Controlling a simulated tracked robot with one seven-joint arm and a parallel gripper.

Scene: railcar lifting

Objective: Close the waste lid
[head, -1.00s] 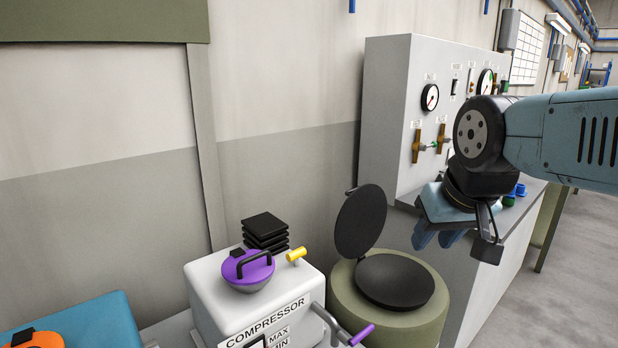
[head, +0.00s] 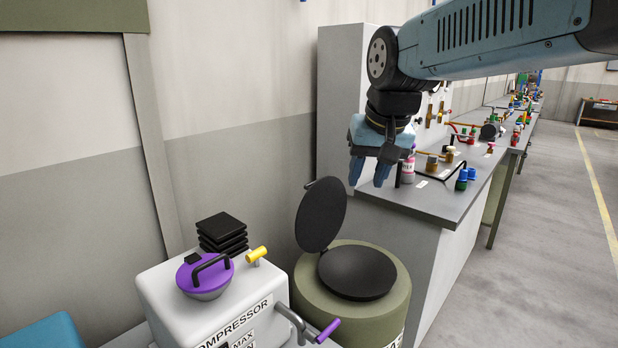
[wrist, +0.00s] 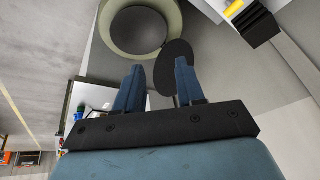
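The waste bin (head: 318,301) is an olive-green drum with a dark round opening (head: 357,272). Its black round lid (head: 321,214) stands raised, nearly upright, at the bin's back left, with a small handle at its top. My gripper (head: 370,183) is above and to the right of the lid, fingers pointing down, apart from it. There the lid (wrist: 172,62) shows partly behind the right finger, and the bin's rim (wrist: 172,14) is at the top.
A white compressor (head: 224,302) with a purple-lidded cap (head: 204,275), yellow knob (head: 256,254) and purple-tipped lever (head: 327,331) stands left of the bin. A grey workbench (head: 440,188) with bottles and valves is at the right. A wall is behind the lid.

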